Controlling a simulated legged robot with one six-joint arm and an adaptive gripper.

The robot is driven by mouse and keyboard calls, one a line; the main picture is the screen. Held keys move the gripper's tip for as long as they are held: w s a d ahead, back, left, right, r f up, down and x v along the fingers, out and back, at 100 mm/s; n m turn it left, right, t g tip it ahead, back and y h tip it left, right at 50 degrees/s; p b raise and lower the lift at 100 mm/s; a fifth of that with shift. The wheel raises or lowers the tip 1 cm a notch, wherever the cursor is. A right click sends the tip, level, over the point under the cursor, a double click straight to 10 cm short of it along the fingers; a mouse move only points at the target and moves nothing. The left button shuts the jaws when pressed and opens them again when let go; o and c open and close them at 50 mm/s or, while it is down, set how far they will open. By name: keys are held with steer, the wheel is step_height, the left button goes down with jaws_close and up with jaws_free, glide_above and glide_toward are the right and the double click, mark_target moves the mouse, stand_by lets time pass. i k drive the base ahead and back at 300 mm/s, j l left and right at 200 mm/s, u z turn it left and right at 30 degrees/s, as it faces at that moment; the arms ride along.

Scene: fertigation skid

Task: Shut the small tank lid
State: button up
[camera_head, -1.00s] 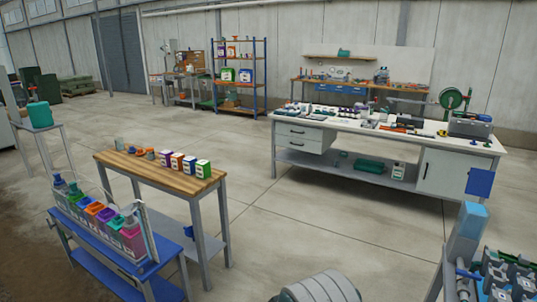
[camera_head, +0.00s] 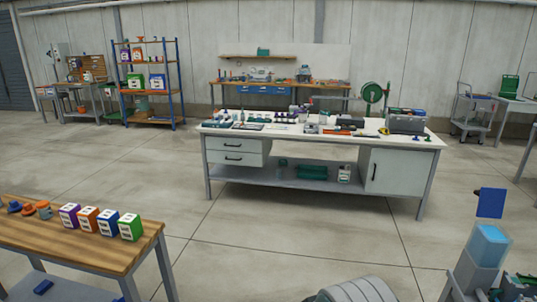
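A small pale-blue box (camera_head: 488,243) stands on a grey post at the lower right. It may be the small tank, but I cannot tell for sure. A flat dark-blue panel (camera_head: 491,203) stands upright just above its far side and looks like a raised lid. Whether the two are joined is too small to tell. My gripper is not in view. A grey ribbed round part (camera_head: 355,291) shows at the bottom edge, cut off by the frame; I cannot tell what it belongs to.
A wooden-topped table (camera_head: 75,245) with several coloured cartons is at the left. A white workbench (camera_head: 275,135) crowded with tools stands in the middle. A shelf rack (camera_head: 150,85) is behind. Open concrete floor (camera_head: 270,240) lies between the table, the workbench and the box.

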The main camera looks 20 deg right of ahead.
mark_target(491, 201)
steer(key=i+l+z, duration=0.1)
steer(key=i+z, duration=0.8)
steer(key=i+j+z, duration=0.3)
steer(key=i+z, duration=0.4)
steer(key=z, duration=0.2)
steer(key=i+j+z, duration=0.15)
steer(key=z, duration=0.25)
steer(key=i+j+z, duration=0.2)
steer(key=z, duration=0.2)
steer(key=i+j+z, duration=0.2)
steer(key=z, duration=0.15)
steer(key=i+j+z, duration=0.2)
steer(key=z, duration=0.25)
steer(key=i+j+z, duration=0.15)
steer(key=j+z, duration=0.2)
steer(key=z, duration=0.15)
steer(key=i+j+z, duration=0.1)
steer(key=j+z, duration=0.2)
steer(key=z, duration=0.15)
steer(key=k, duration=0.3)
steer(key=i+l, duration=0.15)
steer(key=i, duration=0.2)
steer(key=z, duration=0.05)
